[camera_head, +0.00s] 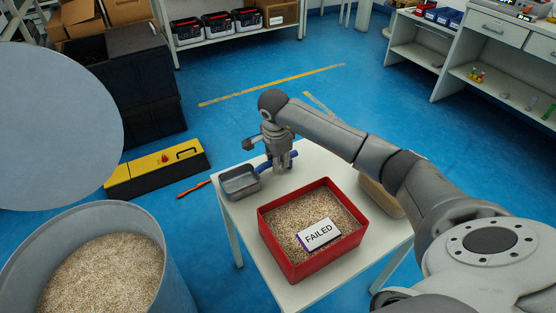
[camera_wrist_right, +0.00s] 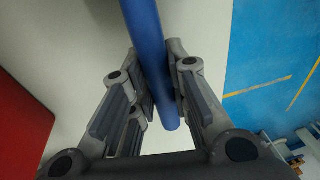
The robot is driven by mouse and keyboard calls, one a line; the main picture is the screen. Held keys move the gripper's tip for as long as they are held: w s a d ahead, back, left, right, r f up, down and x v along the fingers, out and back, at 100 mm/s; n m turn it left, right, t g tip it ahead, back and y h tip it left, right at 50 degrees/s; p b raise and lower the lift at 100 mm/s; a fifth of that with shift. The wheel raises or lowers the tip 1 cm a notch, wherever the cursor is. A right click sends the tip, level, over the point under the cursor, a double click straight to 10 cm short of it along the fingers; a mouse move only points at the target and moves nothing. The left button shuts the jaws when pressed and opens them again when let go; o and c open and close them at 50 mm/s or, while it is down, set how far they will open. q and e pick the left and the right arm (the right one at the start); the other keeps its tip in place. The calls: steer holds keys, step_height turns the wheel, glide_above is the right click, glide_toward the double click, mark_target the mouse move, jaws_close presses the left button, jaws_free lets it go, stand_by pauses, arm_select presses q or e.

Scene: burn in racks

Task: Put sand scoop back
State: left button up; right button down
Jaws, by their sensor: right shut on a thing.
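The sand scoop (camera_head: 240,181) has a grey metal pan and a blue handle. It is at the far left corner of the white table; I cannot tell whether the pan touches the top. My right gripper (camera_head: 281,163) is shut on the blue handle, which runs between its fingers in the right wrist view (camera_wrist_right: 148,50). My left gripper is not in view.
A large grey drum (camera_head: 183,262) of sand stands at the lower left, with a round grey disc (camera_head: 55,125) above it. A tan box (camera_head: 380,197) is partly hidden behind my right arm. A yellow and black case (camera_head: 155,172) lies on the blue floor.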

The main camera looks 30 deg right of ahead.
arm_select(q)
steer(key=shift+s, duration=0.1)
arm_select(e)
steer(key=shift+f, duration=0.1)
steer(key=c, duration=1.8)
jaws_free()
steer(key=shift+c, duration=0.2)
steer(key=o, duration=0.5)
steer(key=shift+c, duration=0.2)
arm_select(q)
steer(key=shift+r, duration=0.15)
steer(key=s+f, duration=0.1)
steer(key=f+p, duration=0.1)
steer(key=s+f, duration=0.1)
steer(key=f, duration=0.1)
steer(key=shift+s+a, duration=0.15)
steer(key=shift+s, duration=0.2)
arm_select(e)
step_height(320, 180, up, 12)
steer(key=s+a, duration=0.1)
steer(key=shift+s+a, duration=0.35)
